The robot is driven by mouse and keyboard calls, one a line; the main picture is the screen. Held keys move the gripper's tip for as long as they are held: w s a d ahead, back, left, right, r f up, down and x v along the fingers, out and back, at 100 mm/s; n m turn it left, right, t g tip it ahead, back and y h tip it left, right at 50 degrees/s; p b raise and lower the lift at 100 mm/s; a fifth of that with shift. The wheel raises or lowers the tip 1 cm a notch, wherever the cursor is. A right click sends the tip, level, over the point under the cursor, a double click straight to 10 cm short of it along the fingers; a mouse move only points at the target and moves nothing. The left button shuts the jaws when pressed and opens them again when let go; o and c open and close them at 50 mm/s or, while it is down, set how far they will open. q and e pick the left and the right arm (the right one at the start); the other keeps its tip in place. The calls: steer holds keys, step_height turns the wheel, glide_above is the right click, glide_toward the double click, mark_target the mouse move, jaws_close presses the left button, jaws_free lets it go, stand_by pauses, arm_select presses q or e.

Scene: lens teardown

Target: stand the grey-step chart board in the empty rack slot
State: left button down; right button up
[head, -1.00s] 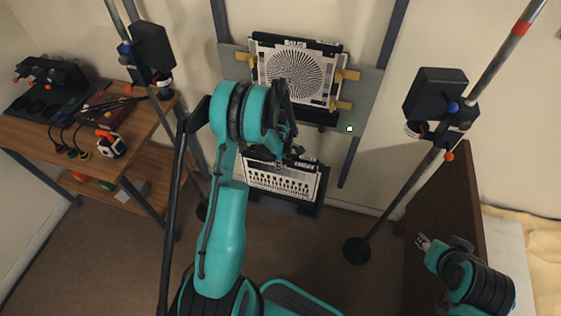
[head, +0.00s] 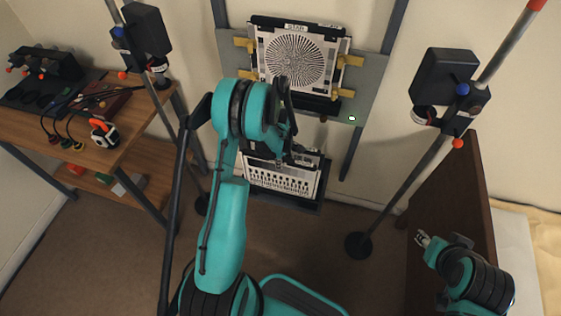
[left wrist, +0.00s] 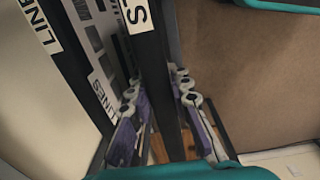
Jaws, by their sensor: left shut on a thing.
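My left gripper (left wrist: 162,115) is shut on a dark, thin board (left wrist: 163,75). The board's edge bears a white label ending in "S"; its chart face is hidden, so I cannot confirm the grey steps. In the head view my left arm covers most of the gripper and held board, near the low rack (head: 310,206). A white chart board with rows of black marks (head: 285,180) stands in that rack. Boards with "LINES" lettering (left wrist: 40,25) are left of the held board in the wrist view. I cannot tell which slot is empty. My right gripper (head: 424,239) is at lower right, its jaws too small to judge.
A star-pattern chart (head: 297,62) sits on a grey wall plate (head: 370,85) between yellow clamps (head: 350,60). Lamp stands flank it, one with a black lamp head (head: 443,75) at right. A wooden bench (head: 140,120) with tools is at left. A brown panel (head: 470,190) stands at right.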

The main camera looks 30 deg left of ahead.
arm_select(q)
steer(key=shift+f+b, duration=0.55)
steer(key=c, duration=1.3)
jaws_free()
steer(key=r, duration=1.2)
steer(key=shift+s, duration=0.2)
steer(key=shift+d+r, duration=0.2)
steer(key=shift+r, duration=0.15)
steer(key=s+d+r+m+t, duration=0.2)
steer(key=s+d+r+m, duration=0.25)
steer(key=r, duration=0.25)
steer(key=s+d+r+m+t, duration=0.1)
steer(key=s+d+r+m, duration=0.3)
steer(key=r+m, duration=0.2)
steer(key=s+d+r+m+t, duration=0.1)
steer(key=s+d+m, duration=0.1)
steer(key=s+m, duration=0.1)
steer(key=s+d+m+t, duration=0.1)
steer(key=s+d+m, duration=0.1)
steer(key=s+m, duration=0.1)
steer(key=s+d+r+m+t, duration=0.1)
steer(key=s+d+m, duration=0.1)
steer(key=s+m, duration=0.2)
steer(key=shift+s+r+t, duration=0.15)
steer(key=shift+r+t, duration=0.15)
steer(key=shift+t, duration=0.1)
